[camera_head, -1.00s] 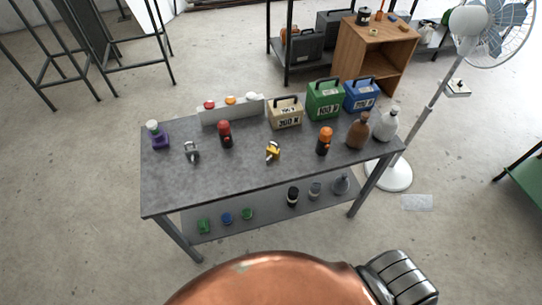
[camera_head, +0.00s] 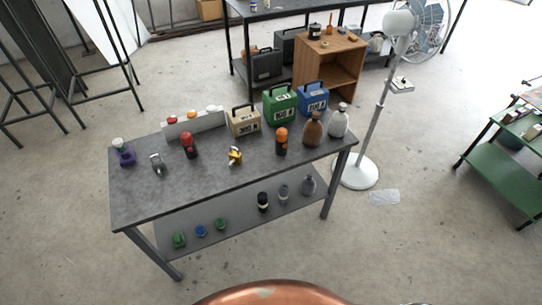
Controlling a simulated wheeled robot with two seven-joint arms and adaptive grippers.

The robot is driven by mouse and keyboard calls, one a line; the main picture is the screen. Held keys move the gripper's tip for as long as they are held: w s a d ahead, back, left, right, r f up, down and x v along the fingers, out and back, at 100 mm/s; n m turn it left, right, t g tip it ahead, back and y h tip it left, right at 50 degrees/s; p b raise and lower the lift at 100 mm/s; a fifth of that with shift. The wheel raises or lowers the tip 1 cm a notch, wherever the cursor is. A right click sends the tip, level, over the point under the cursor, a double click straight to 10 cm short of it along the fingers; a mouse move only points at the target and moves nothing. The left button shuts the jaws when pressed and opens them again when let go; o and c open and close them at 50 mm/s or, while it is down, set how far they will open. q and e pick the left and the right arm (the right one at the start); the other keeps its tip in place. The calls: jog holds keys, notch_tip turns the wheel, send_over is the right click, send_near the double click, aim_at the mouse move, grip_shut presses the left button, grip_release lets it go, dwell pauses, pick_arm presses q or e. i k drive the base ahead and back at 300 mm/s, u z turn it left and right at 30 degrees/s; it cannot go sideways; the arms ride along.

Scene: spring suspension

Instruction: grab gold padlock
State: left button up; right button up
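The gold padlock (camera_head: 235,156) is a small yellow object with a shackle, on the grey table top (camera_head: 195,187) near its front edge, around the middle of the table's length. A silver padlock (camera_head: 157,164) stands to its left on the same table. An orange-topped dark bottle (camera_head: 281,142) stands to its right. Neither of my grippers is in view.
Along the table's back are a white button panel (camera_head: 195,125), a beige case (camera_head: 244,121), a green case (camera_head: 280,104) and a blue case (camera_head: 313,98). A white fan (camera_head: 358,171) stands right of the table. Open floor lies in front.

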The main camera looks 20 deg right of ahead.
aim_at(238, 158)
jog(key=z, duration=0.4)
jog(key=i, duration=0.7)
jog(key=u, duration=1.15)
